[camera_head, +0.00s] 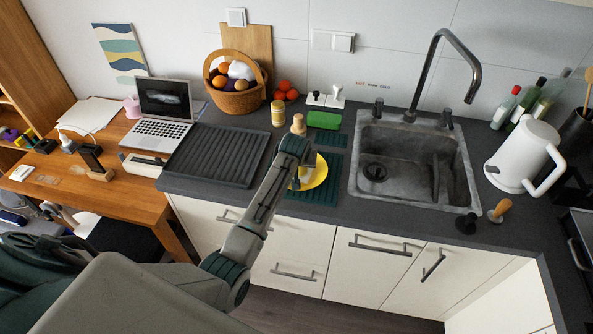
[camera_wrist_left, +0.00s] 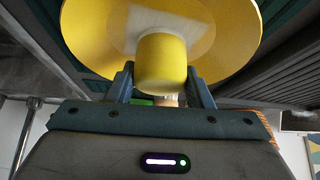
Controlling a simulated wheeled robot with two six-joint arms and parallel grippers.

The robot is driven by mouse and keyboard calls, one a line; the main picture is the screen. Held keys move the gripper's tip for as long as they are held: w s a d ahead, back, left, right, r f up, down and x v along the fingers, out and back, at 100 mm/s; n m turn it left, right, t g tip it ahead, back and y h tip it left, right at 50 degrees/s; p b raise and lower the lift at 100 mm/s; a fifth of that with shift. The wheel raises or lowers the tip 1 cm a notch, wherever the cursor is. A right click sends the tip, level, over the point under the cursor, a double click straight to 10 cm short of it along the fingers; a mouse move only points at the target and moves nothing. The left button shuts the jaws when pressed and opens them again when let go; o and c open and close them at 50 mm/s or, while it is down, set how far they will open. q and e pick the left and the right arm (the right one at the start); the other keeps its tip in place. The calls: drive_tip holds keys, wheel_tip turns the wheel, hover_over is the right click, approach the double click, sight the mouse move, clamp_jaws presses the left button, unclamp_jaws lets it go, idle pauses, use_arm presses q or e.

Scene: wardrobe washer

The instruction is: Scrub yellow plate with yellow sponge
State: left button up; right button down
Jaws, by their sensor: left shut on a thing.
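The yellow plate (camera_head: 319,174) is over the dark green ribbed mat left of the sink, partly hidden by my left gripper (camera_head: 296,155). In the left wrist view the plate (camera_wrist_left: 90,40), with its pale middle, fills the top of the picture. A yellow rounded block, seemingly the yellow sponge (camera_wrist_left: 161,66), sits between the two fingers of my left gripper, which is shut on it. The sponge overlaps the plate's middle in that view; I cannot tell whether they touch. My right gripper is not in view.
A green block (camera_head: 323,120) and a wooden-topped brush (camera_head: 298,124) stand behind the plate. The sink (camera_head: 408,158) with its tall faucet is to the right, and a black ribbed tray (camera_head: 215,154) to the left. A white kettle (camera_head: 520,158) stands at the far right.

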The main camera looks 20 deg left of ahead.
use_arm(q)
drive_tip(key=shift+w+a+f, duration=0.1)
drive_tip(key=shift+w, duration=1.05)
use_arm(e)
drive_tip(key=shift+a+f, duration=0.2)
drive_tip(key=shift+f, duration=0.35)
use_arm(q)
drive_tip(key=shift+s, duration=0.1)
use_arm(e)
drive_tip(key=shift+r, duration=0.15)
